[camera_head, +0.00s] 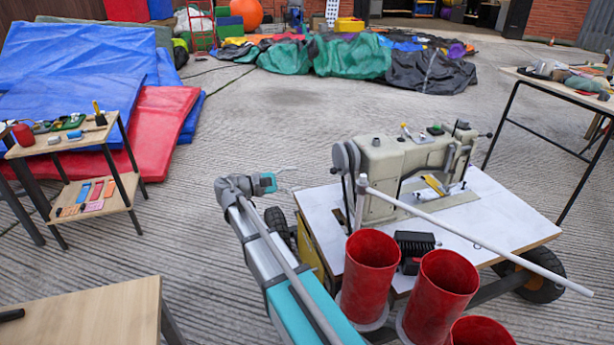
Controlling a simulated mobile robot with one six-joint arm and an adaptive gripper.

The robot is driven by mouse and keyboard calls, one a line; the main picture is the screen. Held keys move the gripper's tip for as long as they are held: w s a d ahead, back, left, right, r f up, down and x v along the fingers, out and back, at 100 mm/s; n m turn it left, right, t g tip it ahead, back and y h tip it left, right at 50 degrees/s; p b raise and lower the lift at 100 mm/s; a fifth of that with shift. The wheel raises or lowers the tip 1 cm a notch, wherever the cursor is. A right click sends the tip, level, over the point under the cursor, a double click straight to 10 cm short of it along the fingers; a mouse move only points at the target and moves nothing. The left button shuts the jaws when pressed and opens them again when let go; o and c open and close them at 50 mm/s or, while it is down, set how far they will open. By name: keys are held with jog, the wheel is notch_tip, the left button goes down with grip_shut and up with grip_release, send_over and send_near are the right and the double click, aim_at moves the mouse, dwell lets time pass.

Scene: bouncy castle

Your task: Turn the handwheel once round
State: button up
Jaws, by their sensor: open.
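A cream sewing machine (410,165) stands on a white-topped cart (475,205). Its grey handwheel (342,166) is the round part at the machine's left end, seen nearly edge-on. My arm rises from the bottom of the picture to a grey and teal wrist left of the machine.
A long pale rod (470,235) slants across the cart in front of the machine. Red cylinders (369,268) and a black block (414,245) are near its front. A small tool table (70,150) is left; another table (560,85) is right.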

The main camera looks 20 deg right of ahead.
aim_at(331, 171)
jog(key=m, duration=0.7)
jog(key=a+m, duration=0.1)
jog(key=m, duration=1.3)
jog(key=shift+s+a+r+m, duration=0.1)
jog(key=shift+a+m, duration=0.1)
jog(key=shift+m, duration=0.1)
jog(key=shift+d, duration=0.15)
jog(key=shift+d, duration=6.8)
grip_shut()
